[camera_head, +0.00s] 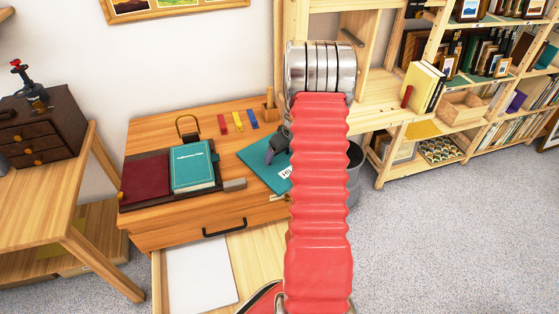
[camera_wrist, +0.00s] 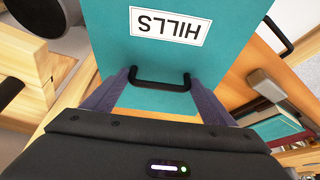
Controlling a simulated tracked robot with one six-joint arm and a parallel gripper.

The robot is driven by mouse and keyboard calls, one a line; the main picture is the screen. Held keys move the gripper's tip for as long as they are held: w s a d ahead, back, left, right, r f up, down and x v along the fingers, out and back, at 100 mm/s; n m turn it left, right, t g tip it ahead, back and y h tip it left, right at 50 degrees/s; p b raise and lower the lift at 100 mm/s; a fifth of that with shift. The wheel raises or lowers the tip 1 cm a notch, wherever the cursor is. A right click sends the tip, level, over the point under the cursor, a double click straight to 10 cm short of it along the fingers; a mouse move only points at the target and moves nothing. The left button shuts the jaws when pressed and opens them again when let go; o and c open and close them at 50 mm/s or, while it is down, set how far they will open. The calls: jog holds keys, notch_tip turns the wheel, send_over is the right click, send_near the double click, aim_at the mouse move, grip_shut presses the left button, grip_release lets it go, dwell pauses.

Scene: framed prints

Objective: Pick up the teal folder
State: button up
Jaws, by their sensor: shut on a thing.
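The teal folder (camera_head: 256,156) is at the right end of the wooden desk, partly hidden behind my red arm; whether it touches the desktop is unclear. Its white label reads HILLS and shows upside down in the wrist view, where the folder (camera_wrist: 205,62) fills the upper middle. A black handle (camera_wrist: 160,83) shows at the folder's near edge. My gripper (camera_head: 279,145) is at the folder, shut on it, with one finger on each side of the handle in the wrist view (camera_wrist: 160,92).
A teal book (camera_head: 193,166) and a dark red book (camera_head: 145,180) lie on a dark tray left of the folder. Red, yellow and blue strips (camera_head: 238,121) lie behind. A grey bin (camera_head: 354,175) stands right of the desk. An open drawer holds white paper (camera_head: 200,275).

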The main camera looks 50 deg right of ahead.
aim_at(280, 160)
jog(key=c, duration=0.6)
notch_tip(280, 160, up, 10)
dwell(0.4)
dwell(0.5)
jog(key=w+a+r, duration=0.1)
jog(key=w+a, duration=0.3)
jog(key=a, duration=0.7)
jog(key=w+a+r, duration=0.1)
jog(key=w+a, duration=0.3)
jog(key=a, duration=0.7)
jog(key=s+a+r+n, duration=0.1)
jog(key=a, duration=2)
jog(key=shift+s+r, duration=0.4)
